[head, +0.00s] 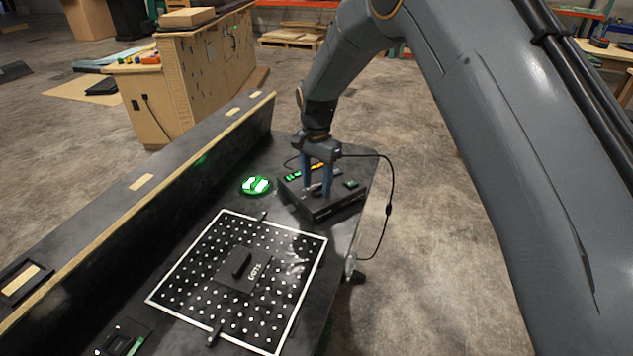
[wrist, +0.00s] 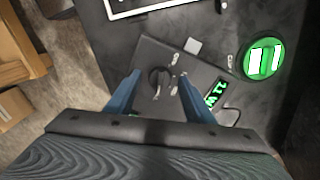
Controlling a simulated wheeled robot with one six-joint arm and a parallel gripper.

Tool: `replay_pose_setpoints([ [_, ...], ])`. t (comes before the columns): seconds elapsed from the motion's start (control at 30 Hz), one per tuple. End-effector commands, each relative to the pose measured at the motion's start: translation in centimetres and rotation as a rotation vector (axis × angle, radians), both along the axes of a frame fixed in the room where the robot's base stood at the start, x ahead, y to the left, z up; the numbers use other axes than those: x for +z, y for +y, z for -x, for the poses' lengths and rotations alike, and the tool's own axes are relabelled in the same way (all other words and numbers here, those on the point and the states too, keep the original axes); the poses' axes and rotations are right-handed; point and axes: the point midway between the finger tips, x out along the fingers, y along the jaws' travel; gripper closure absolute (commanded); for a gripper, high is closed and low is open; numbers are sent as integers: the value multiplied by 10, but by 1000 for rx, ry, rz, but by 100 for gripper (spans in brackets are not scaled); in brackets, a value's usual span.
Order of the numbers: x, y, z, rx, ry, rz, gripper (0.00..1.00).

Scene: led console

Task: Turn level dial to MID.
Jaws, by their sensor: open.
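The level dial (wrist: 160,82) is a dark round knob with a raised grip on the black console box (wrist: 150,48). It shows in the wrist view between my fingertips, with small pale marks around it that I cannot read. In the head view the console box (head: 335,208) sits at the far end of the dark table, and my gripper hides most of the dial. My gripper (head: 318,188) points down over the box. In the wrist view my gripper (wrist: 159,80) is open, with one blue finger on each side of the dial. I cannot tell whether the fingers touch it.
A green lit round indicator (head: 256,185) sits left of the console. A green display (wrist: 215,95) is beside the dial. A white-bordered perforated board (head: 190,270) lies nearer on the table. A black cable (head: 391,195) loops off the right side. A low wall (head: 150,195) runs along the left.

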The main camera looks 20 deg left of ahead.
Motion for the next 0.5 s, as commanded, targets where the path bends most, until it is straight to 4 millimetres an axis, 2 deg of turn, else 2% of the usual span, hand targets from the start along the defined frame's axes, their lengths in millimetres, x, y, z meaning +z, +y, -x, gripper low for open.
replay_pose_setpoints([
  [0.33,-5,0,0,0,-1,0,52],
  [0.5,-5,0,0,0,-1,0,80],
])
